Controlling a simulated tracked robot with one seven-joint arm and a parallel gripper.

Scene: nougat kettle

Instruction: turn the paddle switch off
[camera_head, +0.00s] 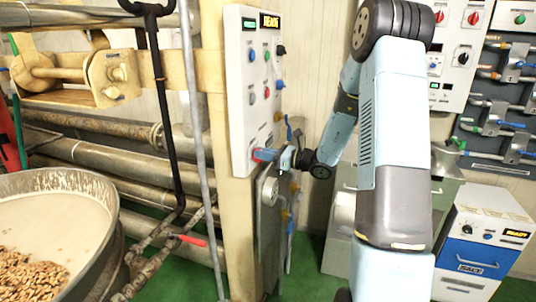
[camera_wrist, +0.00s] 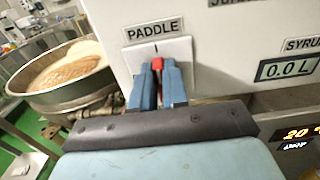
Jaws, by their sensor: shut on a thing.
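The paddle switch (camera_wrist: 157,64) is a small red knob under the "PADDLE" label (camera_wrist: 153,31) on a white panel in the wrist view. My gripper (camera_wrist: 158,75) has its two blue fingers on either side of the red knob and is shut on it. In the head view my gripper (camera_head: 268,155) reaches the lower part of the white control panel (camera_head: 240,60). There the fingers hide most of the knob. The base of the knob and most of its plate are hidden behind the fingers in the wrist view.
A large kettle (camera_head: 110,250) of pale mix and nuts stands at the left. A beige post (camera_head: 240,235) stands under the panel. Pipes (camera_head: 95,145) run along the wall. A white and blue salt unit (camera_head: 480,250) stands at the right.

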